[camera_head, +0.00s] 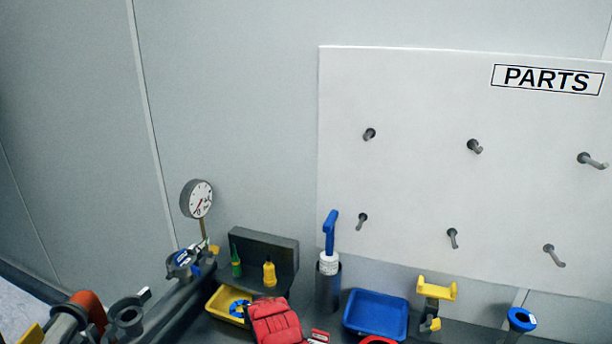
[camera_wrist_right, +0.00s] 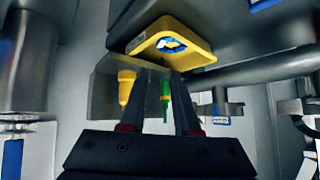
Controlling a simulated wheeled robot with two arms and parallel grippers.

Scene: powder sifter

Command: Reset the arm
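My right gripper (camera_wrist_right: 159,74) shows in the right wrist view, with two dark fingers pointing up the picture and a clear gap between them. It is open and nothing sits between the fingertips. The view is upside down. Beyond the fingers are a yellow bottle (camera_wrist_right: 126,86), a green bottle (camera_wrist_right: 165,96) and a yellow tray (camera_wrist_right: 190,58) holding a blue round part; none appears held. In the head view I cannot make out either gripper. My left gripper is not in view.
In the head view, a blue tray (camera_head: 376,315), a dark cylinder with a blue-handled tool (camera_head: 330,232), a red object (camera_head: 274,321) and a yellow holder (camera_head: 436,290) crowd the bench. A gauge (camera_head: 196,199) stands left. The pegboard (camera_head: 420,180) has bare pegs.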

